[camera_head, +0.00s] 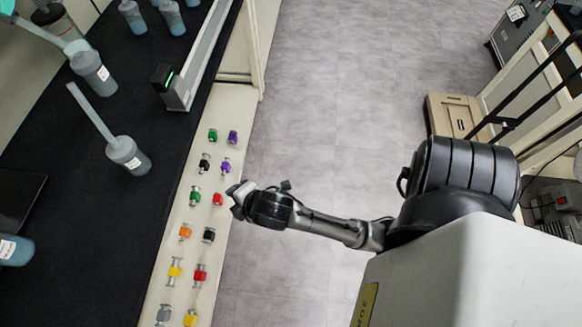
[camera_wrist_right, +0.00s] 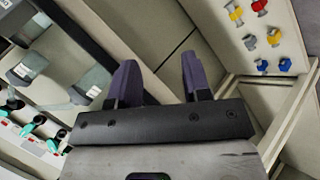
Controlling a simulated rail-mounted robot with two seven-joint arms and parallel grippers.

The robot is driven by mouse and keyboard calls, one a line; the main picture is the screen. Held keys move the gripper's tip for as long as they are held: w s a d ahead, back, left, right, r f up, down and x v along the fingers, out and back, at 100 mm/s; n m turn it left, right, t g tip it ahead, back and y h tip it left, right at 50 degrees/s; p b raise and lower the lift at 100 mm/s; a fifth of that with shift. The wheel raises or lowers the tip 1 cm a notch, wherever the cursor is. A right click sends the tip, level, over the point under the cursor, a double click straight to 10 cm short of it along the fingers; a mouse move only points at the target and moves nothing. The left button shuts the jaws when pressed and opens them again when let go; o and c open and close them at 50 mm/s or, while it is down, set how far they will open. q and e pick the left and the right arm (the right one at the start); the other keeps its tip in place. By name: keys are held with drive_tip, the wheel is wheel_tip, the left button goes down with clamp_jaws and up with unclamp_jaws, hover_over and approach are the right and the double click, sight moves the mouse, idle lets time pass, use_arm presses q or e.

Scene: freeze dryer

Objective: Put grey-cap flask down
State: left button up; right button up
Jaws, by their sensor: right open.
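No flask with a clearly grey cap can be picked out. A grey-blue flask with a long pale grey tube (camera_head: 128,155) is over the black bench in the head view; a similar flask (camera_head: 92,72) is farther up. More flasks show at the top (camera_head: 172,17) and left edge (camera_head: 15,250). My right gripper (camera_head: 238,192) is beside the pale valve rack, well right of these flasks. In the right wrist view its two dark purple fingers (camera_wrist_right: 160,77) are apart, with nothing between them. Greyish flasks (camera_wrist_right: 28,68) show left there. My left gripper is out of view.
The pale rack (camera_head: 168,222) along the bench edge carries several coloured valves, including a red valve (camera_head: 217,198) close to my right gripper. Part of the black bench (camera_head: 75,215) is bare. Grey floor (camera_head: 310,110) lies open to the right.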

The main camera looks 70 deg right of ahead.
drive_tip(key=s+f+m+g+y, duration=0.1)
drive_tip(key=s+f+m+g, duration=0.1)
drive_tip(key=s+m, duration=0.3)
drive_tip(key=s+f+m+g+y, duration=0.1)
drive_tip(key=s+m, duration=0.4)
drive_tip(key=s, duration=0.6)
drive_tip(key=shift+s+f+m+g, duration=0.25)
drive_tip(key=shift+f+m+g, duration=0.15)
drive_tip(key=shift+f+g, duration=0.65)
